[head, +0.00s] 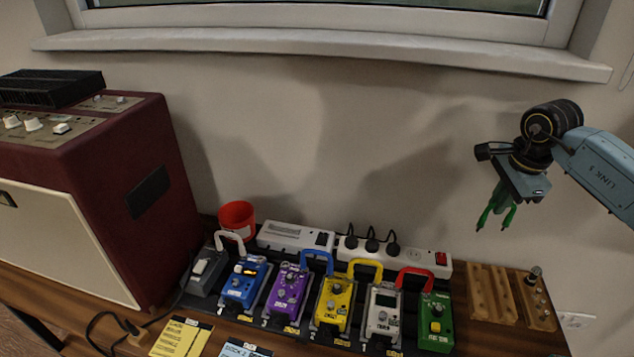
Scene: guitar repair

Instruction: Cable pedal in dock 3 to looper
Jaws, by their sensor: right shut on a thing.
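My right gripper (507,203) is in the air at the right, above the wooden rack. It is shut on a green patch cable (497,209), whose two ends hang down. A row of pedals stands on the bench: a grey one (204,277), a blue one (243,287), a purple one (287,289), a yellow one (332,304), a white one (382,316) and a green one (435,326). No cable arch shows between blue and purple. My left gripper is out of view.
White (230,237), blue (318,258), yellow (366,265) and red (415,273) cable arches rise between other pedals. Behind stand a red cup (237,217) and a power strip (428,258) with plugs. A large amplifier (85,190) fills the left. A wooden rack (492,292) sits right.

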